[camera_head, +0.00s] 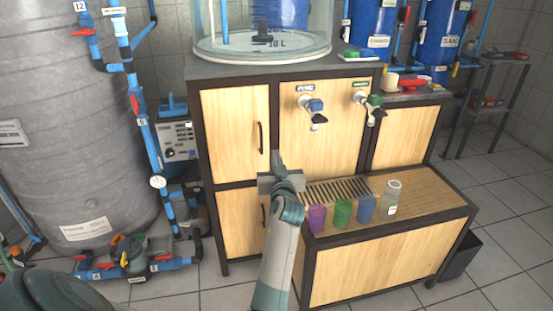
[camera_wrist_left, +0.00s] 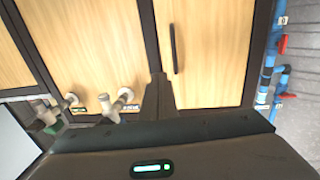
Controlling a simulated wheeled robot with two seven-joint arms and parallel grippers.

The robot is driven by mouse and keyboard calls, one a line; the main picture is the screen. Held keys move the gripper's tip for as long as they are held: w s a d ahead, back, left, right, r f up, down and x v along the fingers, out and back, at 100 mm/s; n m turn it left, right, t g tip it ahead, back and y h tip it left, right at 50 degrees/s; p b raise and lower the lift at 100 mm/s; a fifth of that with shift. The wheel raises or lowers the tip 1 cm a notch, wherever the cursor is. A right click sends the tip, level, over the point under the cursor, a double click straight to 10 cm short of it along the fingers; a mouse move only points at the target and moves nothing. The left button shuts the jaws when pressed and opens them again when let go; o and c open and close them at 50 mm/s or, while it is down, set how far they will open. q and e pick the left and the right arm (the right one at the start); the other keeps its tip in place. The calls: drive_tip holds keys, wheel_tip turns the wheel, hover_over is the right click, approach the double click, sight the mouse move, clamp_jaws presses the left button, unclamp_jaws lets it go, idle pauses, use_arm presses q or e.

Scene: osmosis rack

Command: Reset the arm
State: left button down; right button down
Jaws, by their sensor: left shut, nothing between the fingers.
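My left gripper (camera_head: 276,158) is raised in front of the wooden cabinet (camera_head: 235,225), near its dark door handles, in the head view. Its fingers are together with nothing between them. In the left wrist view the shut fingers (camera_wrist_left: 158,84) point toward the wooden doors (camera_wrist_left: 215,50), beside a dark handle (camera_wrist_left: 172,48). I cannot tell the exact gap to the doors. My right gripper is not in view.
A purple cup (camera_head: 317,218), a green cup (camera_head: 342,212), a blue cup (camera_head: 367,208) and a clear glass container (camera_head: 392,197) stand on the low bench. Two taps (camera_head: 314,108) (camera_head: 371,106) are above. A grey tank (camera_head: 70,120) and blue pipes (camera_head: 140,100) stand left.

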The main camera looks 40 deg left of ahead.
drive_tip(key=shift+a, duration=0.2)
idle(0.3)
